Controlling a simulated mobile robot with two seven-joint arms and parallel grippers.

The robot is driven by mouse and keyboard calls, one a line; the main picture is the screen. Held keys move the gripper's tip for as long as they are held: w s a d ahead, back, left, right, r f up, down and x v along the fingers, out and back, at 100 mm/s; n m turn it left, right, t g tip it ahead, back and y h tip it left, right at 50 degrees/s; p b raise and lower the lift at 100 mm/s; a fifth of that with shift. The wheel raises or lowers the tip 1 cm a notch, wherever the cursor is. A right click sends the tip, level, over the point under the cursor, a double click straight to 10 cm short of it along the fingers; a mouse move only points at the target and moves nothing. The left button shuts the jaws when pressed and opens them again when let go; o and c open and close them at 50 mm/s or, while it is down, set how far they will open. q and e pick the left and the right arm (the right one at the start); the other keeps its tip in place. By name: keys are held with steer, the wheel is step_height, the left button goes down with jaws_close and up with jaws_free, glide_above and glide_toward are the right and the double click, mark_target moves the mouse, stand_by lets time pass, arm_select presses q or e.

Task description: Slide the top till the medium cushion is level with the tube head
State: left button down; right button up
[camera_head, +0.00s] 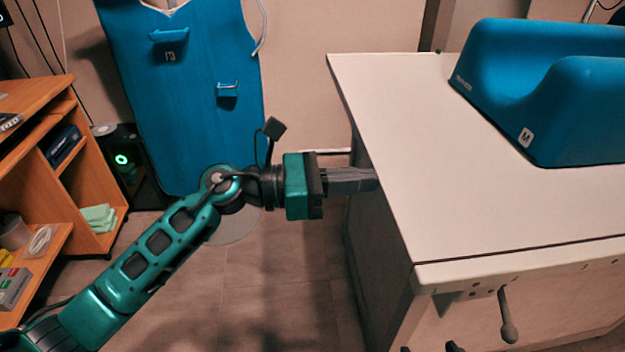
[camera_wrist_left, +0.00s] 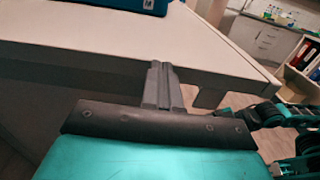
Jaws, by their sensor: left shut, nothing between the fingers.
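The pale table top (camera_head: 440,150) fills the right of the head view, and its edge also shows in the left wrist view (camera_wrist_left: 100,60). The medium cushion (camera_head: 545,110), blue with an "M" label, sits on the top at the far right, partly cut off by the frame. A blue piece of it shows at the top of the left wrist view (camera_wrist_left: 140,4). My left gripper (camera_head: 372,180) is shut and empty, its fingertips at the left edge of the top. I cannot tell if they touch it. The tube head is not in view. My right gripper is not in view.
A handle with a knob (camera_head: 508,325) hangs from the table's front side. A blue apron (camera_head: 190,90) hangs on the back wall. A wooden shelf unit (camera_head: 90,190) stands at the left. The floor (camera_head: 270,290) left of the table looks clear.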

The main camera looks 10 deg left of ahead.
mark_target(398, 173)
arm_select(q)
steer(key=x, duration=0.6)
steer(key=shift+d, duration=0.1)
stand_by(0.3)
